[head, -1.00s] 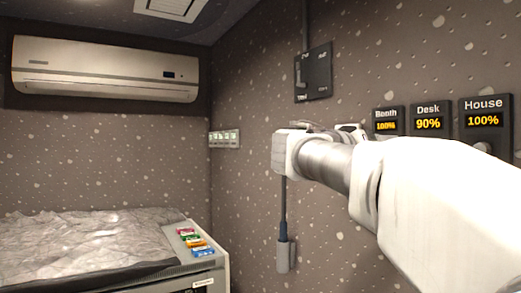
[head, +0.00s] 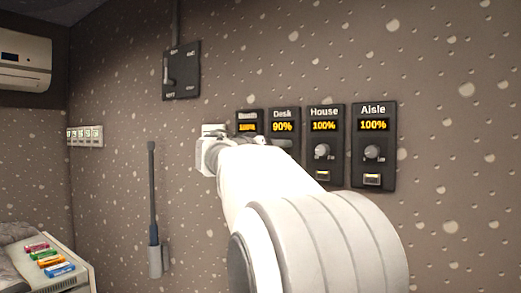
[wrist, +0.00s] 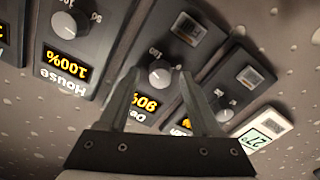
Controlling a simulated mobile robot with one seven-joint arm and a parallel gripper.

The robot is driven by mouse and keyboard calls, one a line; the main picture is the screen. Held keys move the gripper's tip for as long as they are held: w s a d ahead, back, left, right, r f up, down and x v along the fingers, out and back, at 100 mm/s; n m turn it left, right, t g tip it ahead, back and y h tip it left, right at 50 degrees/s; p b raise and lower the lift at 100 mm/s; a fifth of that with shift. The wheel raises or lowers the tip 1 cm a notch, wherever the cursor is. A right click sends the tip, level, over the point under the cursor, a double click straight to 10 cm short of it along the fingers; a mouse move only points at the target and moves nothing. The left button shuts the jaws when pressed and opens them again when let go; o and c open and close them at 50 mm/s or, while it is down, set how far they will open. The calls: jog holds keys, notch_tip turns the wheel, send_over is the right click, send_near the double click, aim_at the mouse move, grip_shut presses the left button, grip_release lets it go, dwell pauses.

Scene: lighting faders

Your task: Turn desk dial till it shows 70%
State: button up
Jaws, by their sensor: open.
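The Desk panel (head: 283,113) is a black wall unit whose yellow display reads 90%. In the head view its dial is hidden behind my arm. In the wrist view, seen upside down, the grey round Desk dial (wrist: 160,73) lies between the two fingertips of my gripper (wrist: 159,78). The fingers are apart, one on each side of the dial. I cannot tell whether they touch it.
The Booth panel (head: 248,118) is left of Desk, partly covered by my arm. The House panel (head: 324,112) and Aisle panel (head: 373,110) stand to the right, both at 100%. A pale thermostat (wrist: 265,128) is beyond Booth. A switch box (head: 181,70) hangs upper left.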

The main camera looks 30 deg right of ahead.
grip_shut()
dwell(0.5)
jog(key=n, duration=1)
jog(key=shift+n, duration=0.4)
dwell(0.4)
grip_release()
